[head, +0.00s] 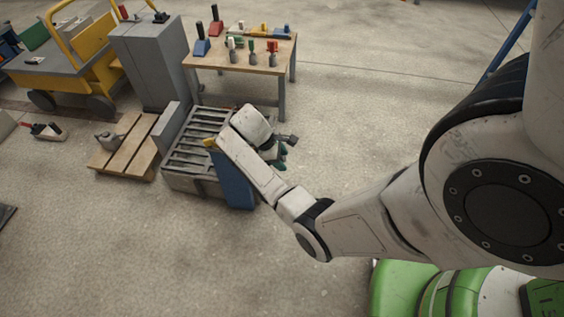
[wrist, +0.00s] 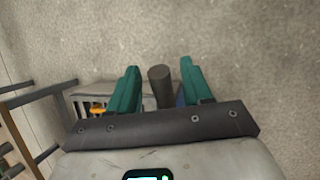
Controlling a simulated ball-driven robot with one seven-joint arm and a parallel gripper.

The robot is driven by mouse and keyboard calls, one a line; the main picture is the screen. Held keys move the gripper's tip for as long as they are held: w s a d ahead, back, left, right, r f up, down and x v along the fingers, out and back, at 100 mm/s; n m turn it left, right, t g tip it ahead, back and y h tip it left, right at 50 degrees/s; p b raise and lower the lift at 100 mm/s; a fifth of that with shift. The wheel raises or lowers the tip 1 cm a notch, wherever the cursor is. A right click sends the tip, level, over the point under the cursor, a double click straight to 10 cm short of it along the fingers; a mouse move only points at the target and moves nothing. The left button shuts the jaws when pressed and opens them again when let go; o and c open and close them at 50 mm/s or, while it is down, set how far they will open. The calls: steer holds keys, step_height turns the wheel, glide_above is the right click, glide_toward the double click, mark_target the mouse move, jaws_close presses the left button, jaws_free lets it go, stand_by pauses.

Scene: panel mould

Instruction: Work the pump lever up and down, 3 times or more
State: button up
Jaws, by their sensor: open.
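The pump lever shows in the wrist view as a dark round bar end (wrist: 160,86), lying between my two teal fingers and apart from both. My gripper (wrist: 158,66) is open; how deep the bar sits between the fingers is hard to tell. In the head view my gripper (head: 278,156) hangs at the right side of the grey slatted mould (head: 180,181), and a dark bar end (head: 291,139) sticks out just beyond it. A blue upright body (head: 234,184) stands at the mould's front right corner. My wrist hides the rest of the lever.
Behind the mould stands a wooden table (head: 250,64) with several coloured tools. A grey cabinet (head: 151,62) and a yellow cart (head: 62,62) are at the back left. A wooden pallet (head: 126,147) lies left of the mould. The floor to the right and in front is clear.

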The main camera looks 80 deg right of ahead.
steer(key=shift+s+d+f, duration=0.1)
steer(key=shift+s+f, duration=0.1)
steer(key=shift+f, duration=0.25)
jaws_close()
stand_by(0.4)
